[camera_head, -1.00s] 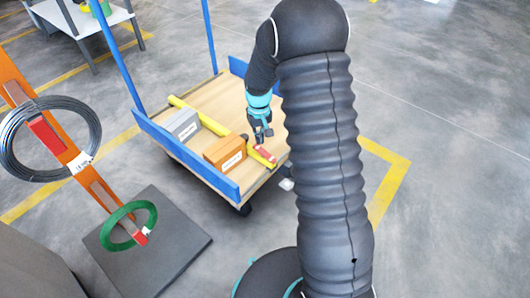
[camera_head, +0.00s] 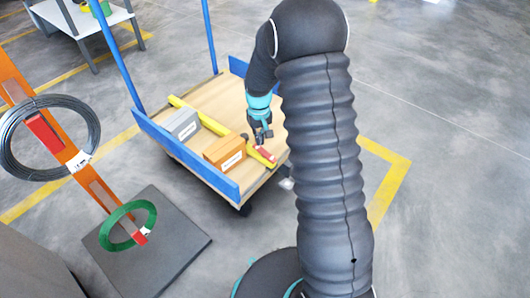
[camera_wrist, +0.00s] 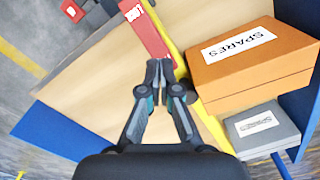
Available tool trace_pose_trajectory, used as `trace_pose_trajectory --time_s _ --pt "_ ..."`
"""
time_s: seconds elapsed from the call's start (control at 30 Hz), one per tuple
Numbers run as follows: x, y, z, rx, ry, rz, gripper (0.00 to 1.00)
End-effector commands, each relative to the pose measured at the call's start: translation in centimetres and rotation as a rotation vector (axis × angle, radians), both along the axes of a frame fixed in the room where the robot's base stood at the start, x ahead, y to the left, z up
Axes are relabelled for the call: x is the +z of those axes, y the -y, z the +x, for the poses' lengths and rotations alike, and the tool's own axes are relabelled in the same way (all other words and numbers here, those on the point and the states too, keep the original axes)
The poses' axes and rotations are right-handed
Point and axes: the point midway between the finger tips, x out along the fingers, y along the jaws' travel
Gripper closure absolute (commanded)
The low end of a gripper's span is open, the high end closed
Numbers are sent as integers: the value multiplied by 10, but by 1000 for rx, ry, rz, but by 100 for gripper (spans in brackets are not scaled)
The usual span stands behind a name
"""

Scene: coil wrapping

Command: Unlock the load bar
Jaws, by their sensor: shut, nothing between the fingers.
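The yellow load bar (camera_head: 190,108) lies across the wooden deck of a blue-ended cart. It also shows in the wrist view (camera_wrist: 212,125), running past my fingers. A red lock lever (camera_head: 265,154) with a white label sits at the bar's near end. In the wrist view the red lever (camera_wrist: 146,32) lies along the bar, just beyond my fingertips. My gripper (camera_head: 262,140) is shut and empty, low over the deck by the lever's end. Its closed fingertips (camera_wrist: 158,66) appear very near the lever; I cannot tell if they touch.
An orange SPARES box (camera_head: 226,152) and a grey box (camera_head: 182,126) stand on the deck (camera_head: 215,95) beside the bar. Blue end boards (camera_head: 185,153) and posts edge the cart. An orange coil stand (camera_head: 62,138) is left. Floor to the right is clear.

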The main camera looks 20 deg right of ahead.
Motion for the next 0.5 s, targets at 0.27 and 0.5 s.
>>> trace_pose_trajectory --time_s 0.27,0.5 --pt "-4 0 0 0 0 0 100" --pt "-7 0 0 0 0 0 100"
